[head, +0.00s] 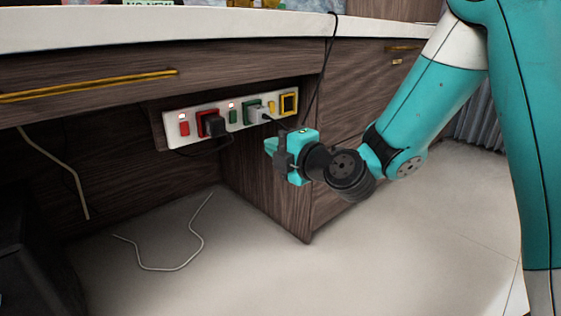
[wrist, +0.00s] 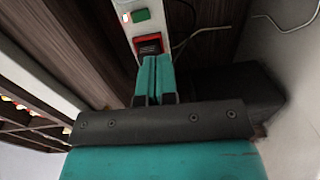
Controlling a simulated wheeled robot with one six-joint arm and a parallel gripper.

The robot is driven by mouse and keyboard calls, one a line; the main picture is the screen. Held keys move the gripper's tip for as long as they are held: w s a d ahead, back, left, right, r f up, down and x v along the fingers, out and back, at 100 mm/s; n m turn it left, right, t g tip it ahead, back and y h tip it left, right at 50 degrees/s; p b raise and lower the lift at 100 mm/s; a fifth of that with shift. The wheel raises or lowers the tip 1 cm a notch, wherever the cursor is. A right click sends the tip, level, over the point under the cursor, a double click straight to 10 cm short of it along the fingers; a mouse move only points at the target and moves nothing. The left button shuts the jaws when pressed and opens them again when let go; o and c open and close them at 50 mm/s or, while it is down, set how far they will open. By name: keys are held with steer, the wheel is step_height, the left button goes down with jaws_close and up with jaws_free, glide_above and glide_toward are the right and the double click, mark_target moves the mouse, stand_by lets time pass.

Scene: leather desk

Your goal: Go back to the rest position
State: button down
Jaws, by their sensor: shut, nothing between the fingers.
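My gripper (head: 270,147) is teal and shut, with nothing between its fingers. In the head view it hangs just in front of and below the right half of a white power strip (head: 222,128) on the desk's side panel. In the wrist view the two fingers of my gripper (wrist: 153,60) lie side by side and point toward a red socket (wrist: 148,42) on the strip. Whether the fingertips touch the strip cannot be told.
A black plug (head: 215,126) sits in the red socket and a pale plug (head: 260,115) in the green socket, with cords hanging. The white desk top (head: 180,25) overhangs the strip. A pale cable (head: 170,268) lies on the floor. Open floor (head: 420,240) is at the right.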

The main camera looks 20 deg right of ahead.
steer(key=shift+s+d, duration=0.25)
steer(key=shift+s, duration=0.4)
steer(key=s+a+r+m+g+y+p, duration=0.3)
steer(key=s+a+r+m+g+p, duration=0.1)
steer(key=s+a+r+g+p, duration=0.55)
steer(key=s+d+r+m+g+h+p, duration=0.3)
steer(key=s+r+m+p, duration=0.35)
steer(key=s, duration=0.25)
steer(key=s+d+r+m+g+h+p, duration=0.25)
steer(key=s+d+r+m+p, duration=0.2)
steer(key=s+p, duration=0.4)
step_height(320, 180, up, 38)
steer(key=g+p, duration=0.1)
steer(key=p, duration=3.5)
steer(key=shift+s+a+f+m, duration=0.15)
steer(key=shift+s+f+m, duration=0.1)
steer(key=shift+m, duration=0.05)
